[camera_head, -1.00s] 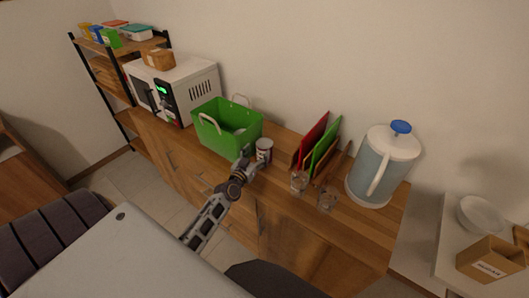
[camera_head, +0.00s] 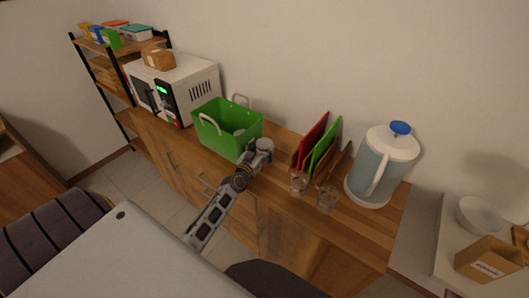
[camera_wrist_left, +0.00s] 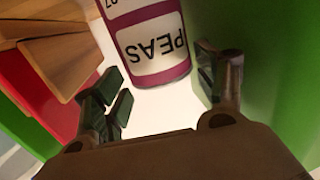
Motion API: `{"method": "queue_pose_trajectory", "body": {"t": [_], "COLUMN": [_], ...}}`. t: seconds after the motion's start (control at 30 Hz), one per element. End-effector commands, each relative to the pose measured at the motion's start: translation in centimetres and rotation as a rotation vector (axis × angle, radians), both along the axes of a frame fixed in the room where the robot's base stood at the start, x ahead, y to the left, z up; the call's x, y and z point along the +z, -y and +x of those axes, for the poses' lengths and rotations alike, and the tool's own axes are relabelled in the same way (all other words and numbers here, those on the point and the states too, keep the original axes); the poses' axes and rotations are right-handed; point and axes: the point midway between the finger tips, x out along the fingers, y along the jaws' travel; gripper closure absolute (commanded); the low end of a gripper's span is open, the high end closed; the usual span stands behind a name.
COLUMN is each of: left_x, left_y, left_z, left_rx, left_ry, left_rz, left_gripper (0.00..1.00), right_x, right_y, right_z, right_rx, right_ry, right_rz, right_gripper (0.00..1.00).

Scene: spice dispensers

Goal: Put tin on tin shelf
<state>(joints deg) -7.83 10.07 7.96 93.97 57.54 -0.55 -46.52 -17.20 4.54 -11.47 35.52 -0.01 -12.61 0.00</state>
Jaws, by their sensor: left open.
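The tin (camera_head: 265,144) stands on the wooden cabinet top, just right of the green basket, partly hidden by my left gripper (camera_head: 256,153). In the left wrist view the tin (camera_wrist_left: 150,42) is white and purple with a "PEAS" label. My left gripper's fingers (camera_wrist_left: 163,95) are open, one on each side of the tin's near end; I cannot tell whether they touch it. No tin shelf can be told for certain; a wooden shelf unit with a black frame (camera_head: 122,82) stands at the far left. My right gripper is not in view.
The green basket (camera_head: 222,138) is close on the tin's left. Red and green boards (camera_head: 318,150) in a wooden rack and glasses (camera_head: 299,182) stand to the right, then a large jug (camera_head: 378,172). A microwave (camera_head: 185,92) stands farther left.

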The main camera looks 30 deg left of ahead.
Motion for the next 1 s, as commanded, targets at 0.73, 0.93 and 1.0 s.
{"method": "queue_pose_trajectory", "body": {"t": [0.73, 0.93, 1.0], "left_x": [-0.1, -0.1, -0.1], "left_y": [-0.19, -0.19, -0.19], "left_z": [1.18, 1.17, 1.17], "left_rx": [0.0, 0.0, 0.001], "left_ry": [0.0, 0.0, 0.0], "left_rz": [0.001, 0.001, 0.001], "left_gripper": [0.3, 0.55, 0.64], "right_x": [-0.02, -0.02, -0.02], "right_y": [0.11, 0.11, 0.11], "right_z": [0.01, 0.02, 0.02], "right_rx": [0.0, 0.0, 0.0], "right_ry": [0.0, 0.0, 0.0], "right_rz": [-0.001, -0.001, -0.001], "right_gripper": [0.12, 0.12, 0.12]}}
